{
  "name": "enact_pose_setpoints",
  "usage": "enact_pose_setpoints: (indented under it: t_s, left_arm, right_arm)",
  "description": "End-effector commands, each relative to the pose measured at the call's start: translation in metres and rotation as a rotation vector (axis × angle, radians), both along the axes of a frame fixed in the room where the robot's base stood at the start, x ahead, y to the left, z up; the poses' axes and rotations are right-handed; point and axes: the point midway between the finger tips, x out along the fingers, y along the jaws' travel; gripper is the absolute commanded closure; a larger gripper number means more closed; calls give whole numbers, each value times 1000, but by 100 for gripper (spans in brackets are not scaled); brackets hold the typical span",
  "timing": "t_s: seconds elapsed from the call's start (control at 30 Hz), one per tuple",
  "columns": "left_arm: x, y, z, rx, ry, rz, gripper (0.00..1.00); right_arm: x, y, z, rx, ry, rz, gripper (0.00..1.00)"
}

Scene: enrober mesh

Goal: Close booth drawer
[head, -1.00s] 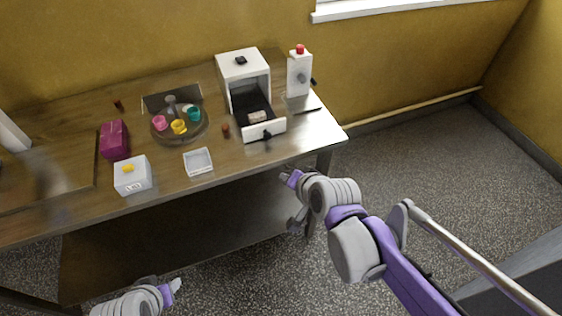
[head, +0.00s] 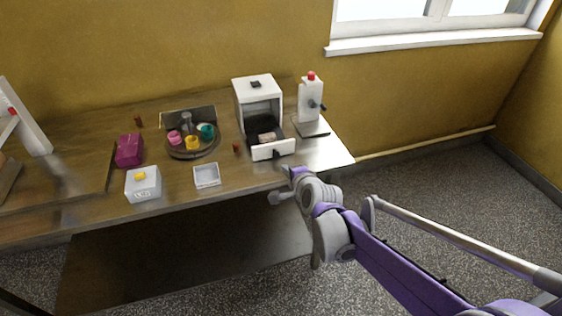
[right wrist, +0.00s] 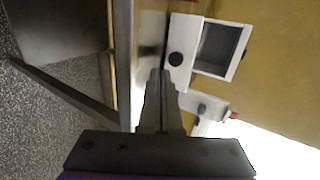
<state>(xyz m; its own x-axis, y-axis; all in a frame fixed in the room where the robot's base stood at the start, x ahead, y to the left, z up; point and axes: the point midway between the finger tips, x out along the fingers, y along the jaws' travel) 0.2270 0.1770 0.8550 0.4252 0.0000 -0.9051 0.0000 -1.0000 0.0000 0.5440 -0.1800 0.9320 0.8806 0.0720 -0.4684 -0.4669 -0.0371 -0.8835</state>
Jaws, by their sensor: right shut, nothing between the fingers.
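The white booth (head: 257,84) stands at the back of the table with its dark inside facing the front. Its drawer (head: 272,152) sticks out at the bottom, open, with a small pinkish block (head: 267,137) in it and a dark knob on its white front. In the right wrist view the drawer front (right wrist: 184,40) with its round black knob (right wrist: 176,59) lies just beyond my fingertips. My right gripper (head: 287,172) is shut and empty, by the table's front edge, in front of and slightly right of the drawer, apart from it. My left gripper is out of view.
A white dispenser (head: 311,100) with a red top stands right of the booth. A small brown piece (head: 236,148) lies beside the drawer.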

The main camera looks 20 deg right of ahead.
Motion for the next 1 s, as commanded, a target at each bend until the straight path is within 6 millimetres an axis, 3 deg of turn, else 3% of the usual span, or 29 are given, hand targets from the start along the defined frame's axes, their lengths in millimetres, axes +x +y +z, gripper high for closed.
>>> enact_pose_setpoints:
  t_s: [0.07,0.3,0.8,0.87,1.0]
  left_arm:
    - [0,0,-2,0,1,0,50]
    - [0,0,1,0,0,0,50]
    - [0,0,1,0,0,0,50]
    - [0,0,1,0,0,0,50]
    - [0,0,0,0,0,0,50]
  right_arm:
    - [14,1,-8,0,0,1,100]
    - [45,4,-5,0,0,0,100]
    - [54,4,-5,-1,0,0,100]
    - [59,4,-5,-1,0,0,100]
    - [88,6,-5,-2,0,1,100]
